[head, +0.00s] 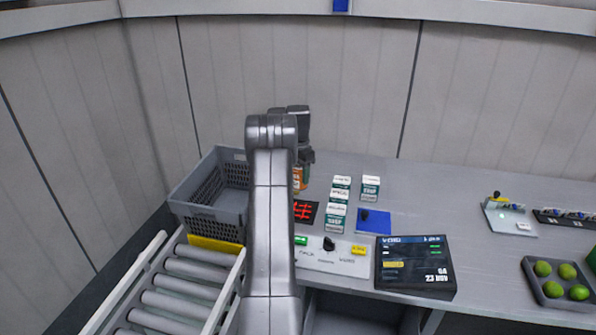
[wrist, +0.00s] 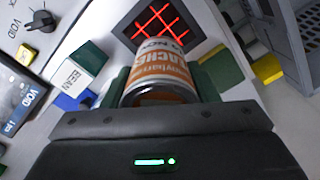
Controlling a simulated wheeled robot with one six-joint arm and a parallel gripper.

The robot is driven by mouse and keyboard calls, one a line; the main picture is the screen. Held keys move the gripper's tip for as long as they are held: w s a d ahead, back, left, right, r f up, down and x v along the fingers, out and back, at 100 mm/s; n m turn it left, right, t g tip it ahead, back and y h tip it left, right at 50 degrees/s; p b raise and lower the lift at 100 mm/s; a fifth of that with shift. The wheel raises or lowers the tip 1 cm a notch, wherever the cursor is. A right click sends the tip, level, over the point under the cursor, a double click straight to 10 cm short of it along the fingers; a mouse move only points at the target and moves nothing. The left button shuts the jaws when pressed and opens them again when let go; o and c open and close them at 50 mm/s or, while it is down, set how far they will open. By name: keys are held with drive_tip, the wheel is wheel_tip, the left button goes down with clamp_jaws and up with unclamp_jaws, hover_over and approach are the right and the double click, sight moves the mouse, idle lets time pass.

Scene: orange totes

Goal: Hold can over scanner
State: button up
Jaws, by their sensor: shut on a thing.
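My gripper (wrist: 160,90) is shut on an orange can (wrist: 160,70) with white lettering; the can also shows in part beside my arm in the head view (head: 299,178). The scanner (wrist: 156,26), a dark square with glowing red lines, lies just past the can's far end in the wrist view. In the head view the scanner (head: 304,211) lies on the counter below the can and is partly covered by my arm. The can appears above the counter, near the scanner; the exact height is hard to tell.
A grey crate (head: 187,207) stands left of my arm, behind a roller conveyor (head: 172,300). White-and-green cartons (head: 338,205) and a blue pad (head: 380,226) are right of the scanner. A control panel (head: 335,262) and a screen (head: 414,284) sit in front. A tray of green fruit (head: 549,290) is far right.

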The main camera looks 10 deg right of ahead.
wheel_tip(320, 180, down, 8)
drive_tip(key=b, duration=0.5)
drive_tip(key=shift+b, duration=0.35)
wheel_tip(320, 180, up, 5)
drive_tip(key=p, duration=0.3)
drive_tip(key=shift+f+p, duration=0.2)
drive_tip(key=shift+p, duration=0.15)
drive_tip(key=shift+f, duration=0.1)
